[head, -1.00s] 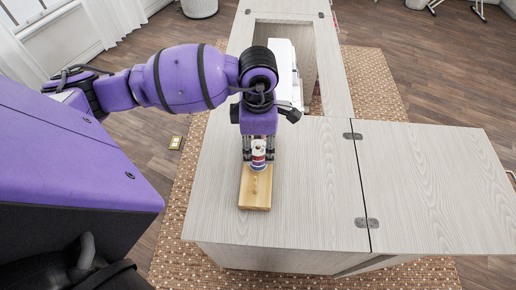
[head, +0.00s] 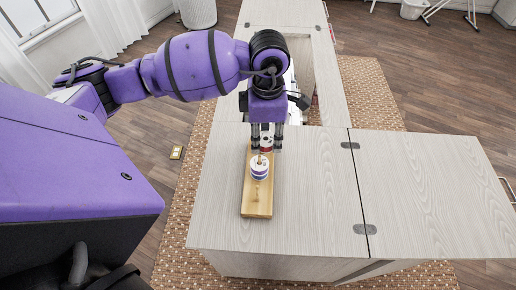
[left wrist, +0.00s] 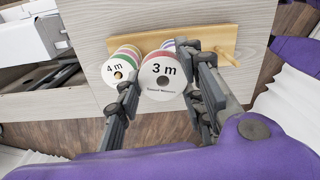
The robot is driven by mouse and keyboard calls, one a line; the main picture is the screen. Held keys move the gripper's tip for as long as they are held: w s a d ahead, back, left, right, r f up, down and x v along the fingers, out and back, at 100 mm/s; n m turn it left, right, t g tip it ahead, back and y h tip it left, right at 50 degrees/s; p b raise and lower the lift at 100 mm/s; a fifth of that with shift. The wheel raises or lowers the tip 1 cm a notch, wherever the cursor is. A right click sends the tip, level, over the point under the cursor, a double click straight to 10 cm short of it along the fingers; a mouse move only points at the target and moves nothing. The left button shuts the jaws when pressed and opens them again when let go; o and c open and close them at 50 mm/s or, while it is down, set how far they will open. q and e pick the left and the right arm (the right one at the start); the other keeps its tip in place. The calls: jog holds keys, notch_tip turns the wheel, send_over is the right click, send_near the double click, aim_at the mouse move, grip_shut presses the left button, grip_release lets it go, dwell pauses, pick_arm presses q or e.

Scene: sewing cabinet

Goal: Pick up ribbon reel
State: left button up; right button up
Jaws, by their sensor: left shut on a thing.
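My left gripper (head: 266,145) points down over the far part of a wooden board (head: 257,203) on the cabinet top. It is shut on a white reel marked "3 m" with a red edge (left wrist: 163,75), which sits between its fingers in the left wrist view. In the head view the fingers partly cover this reel. A white and purple reel (head: 259,172) stands on the board, nearer than the gripper. A reel marked "4 m" with green and red bands (left wrist: 121,68) is beside the held one in the left wrist view. My right gripper is not in view.
A white machine (left wrist: 27,39) lies beyond the board, by an opening in the cabinet. A bare wooden peg (left wrist: 228,58) projects from the board. The cabinet top right of the board and the hinged leaf (head: 430,190) are clear.

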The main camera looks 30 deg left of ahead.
pick_arm(q)
jog(key=w+d+r, duration=0.1)
jog(key=w+r, duration=0.2)
jog(key=w, duration=0.2)
jog(key=w+d+r+b, duration=0.1)
jog(key=w+r, duration=0.3)
jog(key=w, duration=0.2)
jog(key=shift+w+d, duration=0.15)
jog(key=shift+w, duration=0.1)
jog(key=shift+r, duration=0.15)
